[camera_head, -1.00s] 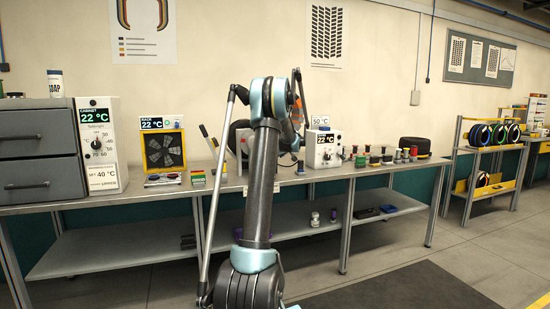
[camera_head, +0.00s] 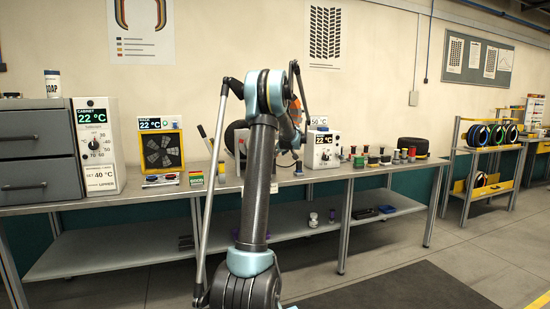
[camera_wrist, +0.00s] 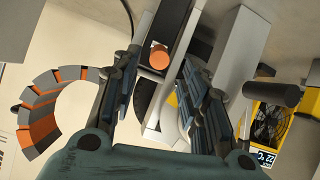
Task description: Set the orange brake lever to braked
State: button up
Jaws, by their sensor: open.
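In the wrist view, the round orange end of what looks like the brake lever (camera_wrist: 159,56) shows between the fingertips of my gripper (camera_wrist: 160,64). My gripper is open, with one finger on each side of the orange end. I cannot tell whether the fingers touch it. In the head view, the tyre clamp (camera_head: 238,140) stands on the bench, partly hidden behind my arm.
The bench (camera_head: 120,194) holds a drawer cabinet (camera_head: 38,150), a yellow-framed fan unit (camera_head: 162,150), a white control box (camera_head: 322,149) and several small spools. In the wrist view, a grey box-shaped bar (camera_wrist: 242,48) and a black cylinder (camera_wrist: 272,95) lie right of the fingers.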

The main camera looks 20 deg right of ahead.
jog(key=v, duration=0.6)
jog(key=shift+s+a+r, duration=0.2)
jog(key=shift+s+a, duration=0.05)
